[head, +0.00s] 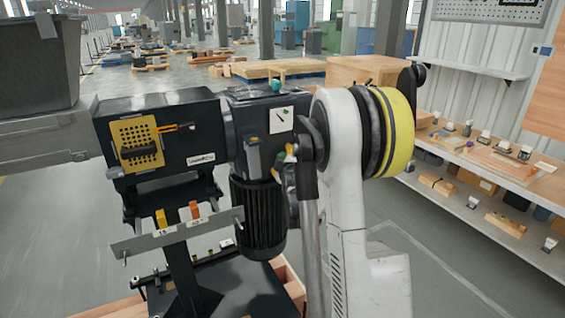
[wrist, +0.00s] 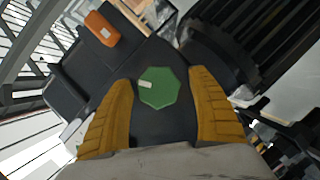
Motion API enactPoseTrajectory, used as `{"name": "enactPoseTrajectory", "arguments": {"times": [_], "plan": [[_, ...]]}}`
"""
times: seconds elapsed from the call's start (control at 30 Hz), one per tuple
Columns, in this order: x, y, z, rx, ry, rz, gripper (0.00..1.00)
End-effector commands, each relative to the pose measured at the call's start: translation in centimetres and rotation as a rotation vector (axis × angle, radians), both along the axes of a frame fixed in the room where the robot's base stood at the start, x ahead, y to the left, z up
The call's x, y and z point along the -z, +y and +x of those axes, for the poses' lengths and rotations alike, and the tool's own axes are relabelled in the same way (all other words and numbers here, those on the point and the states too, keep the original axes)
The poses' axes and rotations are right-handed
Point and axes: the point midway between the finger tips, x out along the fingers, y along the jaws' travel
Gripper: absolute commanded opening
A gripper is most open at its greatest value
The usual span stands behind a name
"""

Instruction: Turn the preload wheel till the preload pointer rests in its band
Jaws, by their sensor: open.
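A green eight-sided wheel (wrist: 160,87) with a pale mark on its upper left shows in the wrist view, between the two yellow fingers of my gripper (wrist: 160,110). The fingers are apart, one on each side of the wheel, with dark gaps between them and it. In the head view my gripper (head: 284,158) is small and partly hidden by my arm, beside the dark gearbox. A white dial plate (head: 281,120) with a dark slanted pointer is on the gearbox face above it. The pointer's place against any band is too small to tell.
A finned black motor (head: 258,215) hangs below the gearbox, close to my gripper. A grey rail (head: 177,233) with orange and yellow tabs runs at the left. A green knob (head: 276,86) tops the gearbox. Shelves (head: 485,165) stand at the right.

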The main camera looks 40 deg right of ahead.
Motion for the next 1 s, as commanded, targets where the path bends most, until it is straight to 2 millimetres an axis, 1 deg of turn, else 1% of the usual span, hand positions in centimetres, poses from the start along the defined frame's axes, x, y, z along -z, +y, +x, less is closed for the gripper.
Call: {"name": "enactPoseTrajectory", "arguments": {"times": [0.2, 0.23, 0.27, 0.3, 0.4, 0.73, 0.87, 1.0], "plan": [[-0.02, -0.01, 0.03, 0.000, 0.000, 0.000, 0.69], [-0.02, -0.01, 0.03, 0.000, 0.000, 0.000, 0.64], [-0.02, -0.01, 0.02, 0.000, 0.000, 0.000, 0.55], [-0.02, -0.01, 0.02, 0.000, 0.000, 0.000, 0.42], [-0.02, 0.00, 0.02, 0.000, 0.000, 0.000, 0.15], [-0.03, 0.01, 0.01, 0.000, -0.005, 0.032, 0.15], [-0.11, 0.02, 0.00, -0.001, -0.020, 0.087, 0.15], [-0.17, 0.01, 0.01, 0.000, -0.041, 0.180, 0.15]]}}
